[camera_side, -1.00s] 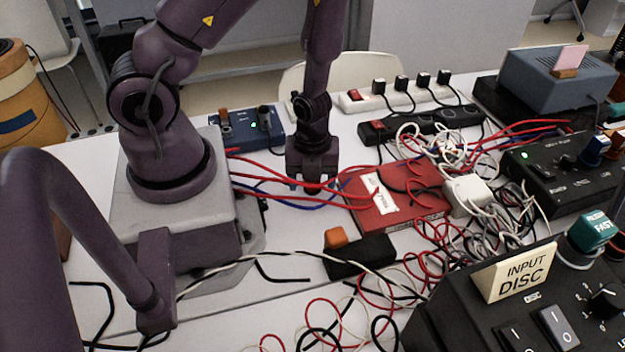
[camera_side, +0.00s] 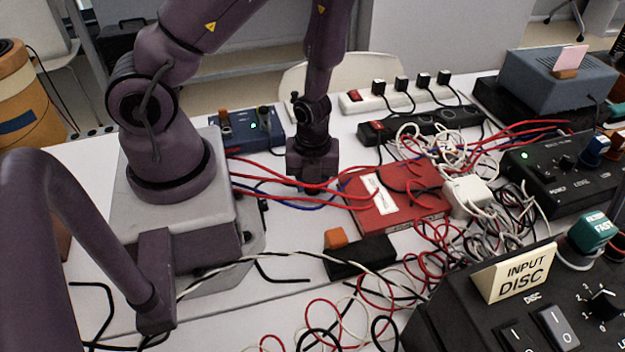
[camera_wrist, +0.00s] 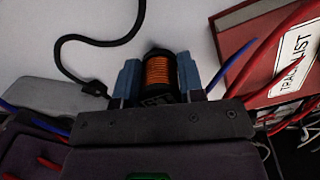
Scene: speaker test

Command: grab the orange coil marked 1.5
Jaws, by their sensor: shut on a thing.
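An orange coil (camera_wrist: 160,70) wound on a black body stands between the two blue fingers of my gripper (camera_wrist: 158,78) in the wrist view. The fingers press on it from both sides, so my gripper is shut on it. Its lower part is hidden by the gripper body, and no 1.5 marking can be read. In the side view my gripper (camera_side: 312,183) points down, low over the white table, left of the red box. The coil cannot be made out there.
The red box (camera_side: 425,207) with a paper label lies right of my gripper. Red and blue cables (camera_side: 265,172) run close around the gripper. A black box with an orange block (camera_side: 336,237) sits in front. Power strips (camera_side: 425,123) stand behind right.

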